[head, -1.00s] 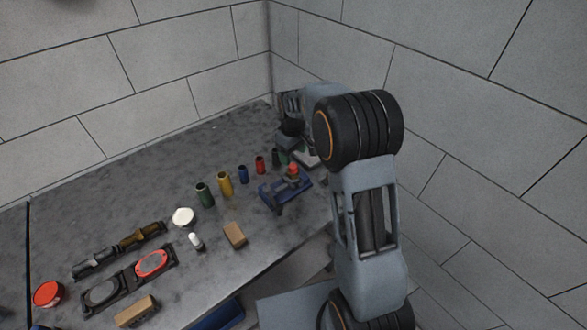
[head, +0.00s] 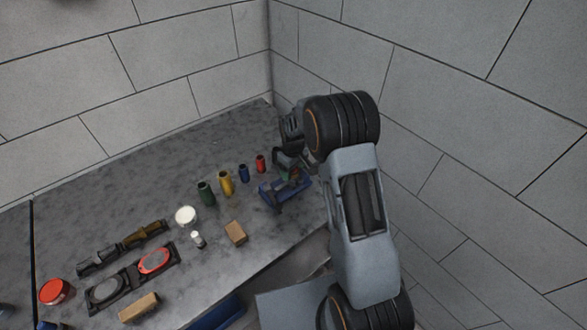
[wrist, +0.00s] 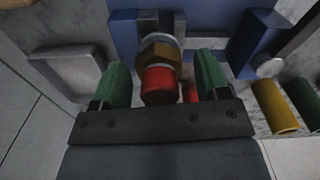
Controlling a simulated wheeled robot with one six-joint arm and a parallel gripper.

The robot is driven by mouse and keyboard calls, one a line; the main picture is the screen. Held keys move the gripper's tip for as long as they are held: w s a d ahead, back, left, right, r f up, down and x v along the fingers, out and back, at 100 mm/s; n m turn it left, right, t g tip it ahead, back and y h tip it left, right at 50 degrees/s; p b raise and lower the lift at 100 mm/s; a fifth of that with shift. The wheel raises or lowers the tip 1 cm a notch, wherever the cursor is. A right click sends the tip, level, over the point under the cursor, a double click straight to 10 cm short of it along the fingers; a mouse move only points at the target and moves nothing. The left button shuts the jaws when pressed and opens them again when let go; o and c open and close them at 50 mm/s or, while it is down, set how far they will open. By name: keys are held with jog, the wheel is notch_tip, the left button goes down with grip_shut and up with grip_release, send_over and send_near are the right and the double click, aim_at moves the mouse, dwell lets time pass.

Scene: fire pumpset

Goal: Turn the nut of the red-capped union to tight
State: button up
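The red-capped union (wrist: 160,85) shows in the wrist view, with a red cap and a brass hex nut (wrist: 160,56) behind it. It sits in a blue holder (wrist: 125,38), which also shows at the right of the bench in the head view (head: 270,195). My gripper (wrist: 162,82) is open, its two green fingertips on either side of the red cap with gaps on both sides. The nut lies just beyond the fingertips. In the head view my arm and gripper cover the union.
Red (head: 260,163), blue (head: 244,173), yellow (head: 226,182) and green (head: 206,193) cylinders stand in a row left of the holder. A grey block (wrist: 75,70) is left of the gripper in the wrist view. Walls rise behind and right. A brown block (head: 236,232) lies in front.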

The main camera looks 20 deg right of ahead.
jog(key=c, duration=0.8)
jog(key=shift+c, duration=0.2)
